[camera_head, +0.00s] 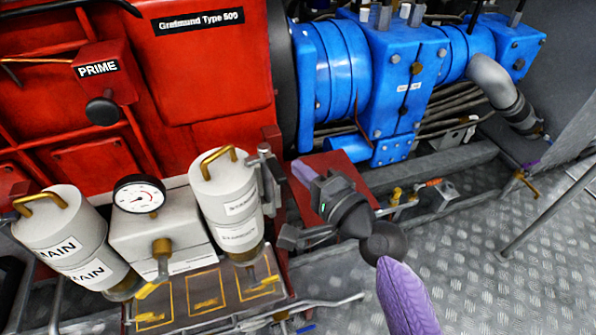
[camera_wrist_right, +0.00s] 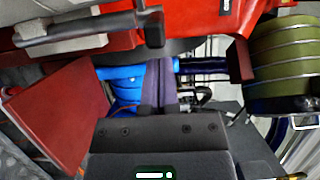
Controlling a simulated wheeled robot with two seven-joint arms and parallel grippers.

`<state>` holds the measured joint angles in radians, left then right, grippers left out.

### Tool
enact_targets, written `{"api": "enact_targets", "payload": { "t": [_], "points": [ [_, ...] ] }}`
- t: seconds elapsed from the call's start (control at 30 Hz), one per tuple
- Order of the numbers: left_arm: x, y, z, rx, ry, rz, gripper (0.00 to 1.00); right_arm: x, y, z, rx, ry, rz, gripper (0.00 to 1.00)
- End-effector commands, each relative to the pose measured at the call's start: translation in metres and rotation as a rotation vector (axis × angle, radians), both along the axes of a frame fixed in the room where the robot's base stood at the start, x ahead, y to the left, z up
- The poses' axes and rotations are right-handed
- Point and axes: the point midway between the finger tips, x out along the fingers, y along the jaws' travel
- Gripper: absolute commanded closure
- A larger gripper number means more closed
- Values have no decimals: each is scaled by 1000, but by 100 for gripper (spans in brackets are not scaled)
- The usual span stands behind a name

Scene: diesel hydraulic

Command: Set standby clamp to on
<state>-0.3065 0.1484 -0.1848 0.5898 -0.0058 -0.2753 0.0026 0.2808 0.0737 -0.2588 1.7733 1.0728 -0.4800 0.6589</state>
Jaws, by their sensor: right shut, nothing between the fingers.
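The standby canister (camera_head: 228,205) is a white cylinder with a brass handle on top; its labels are small and hard to read. A grey metal clamp (camera_head: 266,168) with a lever is at its right side. What looks like a grey clamp bar (camera_wrist_right: 75,32) crosses the upper left of the right wrist view. I cannot tell its set position. My right gripper (camera_head: 303,172) is shut and empty, just right of the clamp and apart from it. Its purple fingers (camera_wrist_right: 161,85) lie together in the right wrist view. My left gripper is not in view.
The main canister (camera_head: 68,240) and a pressure gauge (camera_head: 139,194) stand left of the standby canister. Yellow valve levers (camera_head: 150,288) sit below. The red engine block (camera_head: 200,70) and blue pump (camera_head: 395,70) are behind. Open metal floor (camera_head: 465,260) lies to the right.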

Motion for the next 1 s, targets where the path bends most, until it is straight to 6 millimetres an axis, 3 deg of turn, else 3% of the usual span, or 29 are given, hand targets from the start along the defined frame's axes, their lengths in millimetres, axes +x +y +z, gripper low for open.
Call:
{"api": "enact_targets", "payload": {
  "t": [0.47,0.67,1.0],
  "points": [
    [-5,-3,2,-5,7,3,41,-5,10,0,-1,-1,-1,100],
    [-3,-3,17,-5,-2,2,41,-14,25,4,-2,-2,1,100],
    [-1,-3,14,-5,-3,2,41,-16,28,0,0,1,8,100]
  ]
}}
